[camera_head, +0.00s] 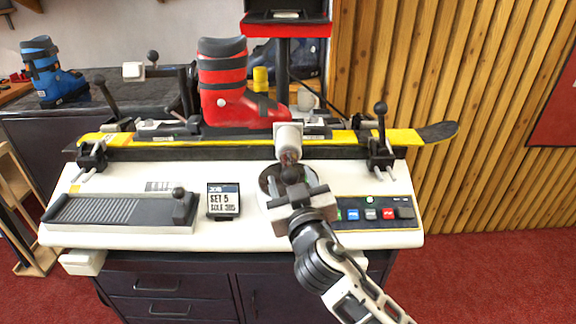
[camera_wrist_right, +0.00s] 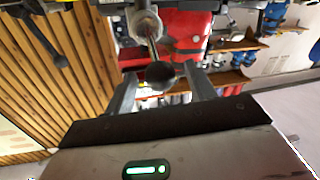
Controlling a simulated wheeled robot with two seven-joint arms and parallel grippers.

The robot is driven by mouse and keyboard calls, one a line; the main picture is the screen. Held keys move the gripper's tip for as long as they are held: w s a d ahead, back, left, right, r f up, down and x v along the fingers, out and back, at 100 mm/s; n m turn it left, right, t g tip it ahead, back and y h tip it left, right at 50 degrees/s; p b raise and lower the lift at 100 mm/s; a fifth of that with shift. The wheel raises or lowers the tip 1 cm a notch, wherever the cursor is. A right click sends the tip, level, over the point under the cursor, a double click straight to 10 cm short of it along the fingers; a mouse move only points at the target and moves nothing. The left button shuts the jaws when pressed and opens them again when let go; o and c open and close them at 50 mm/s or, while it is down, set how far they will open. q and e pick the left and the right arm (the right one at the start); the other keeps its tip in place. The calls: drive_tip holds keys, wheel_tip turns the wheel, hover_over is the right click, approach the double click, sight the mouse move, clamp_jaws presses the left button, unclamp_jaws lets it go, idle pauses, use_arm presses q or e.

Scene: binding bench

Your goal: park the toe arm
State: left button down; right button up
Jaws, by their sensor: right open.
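What looks like the toe arm (camera_head: 288,137) is a white-capped post with a short rod and a black ball knob (camera_head: 290,174). It stands on a round dark base on the white bench, in front of the red boot's (camera_head: 223,85) toe. My right gripper (camera_head: 300,192) is open at the knob. In the right wrist view the knob (camera_wrist_right: 160,75) sits between the two fingers of the right gripper (camera_wrist_right: 162,92), with gaps visible on both sides. The red boot (camera_wrist_right: 187,35) shows behind. My left gripper is not in view.
A yellow ski (camera_head: 345,136) lies along the bench under the boot, between black clamps (camera_head: 381,155). A label stand (camera_head: 223,200), a ribbed slide (camera_head: 110,212) and a button panel (camera_head: 375,213) are on the bench top. A red-topped column (camera_head: 284,28) stands behind the boot.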

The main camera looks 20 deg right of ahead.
drive_tip(key=shift+w+d, duration=0.15)
drive_tip(key=shift+w, duration=1.65)
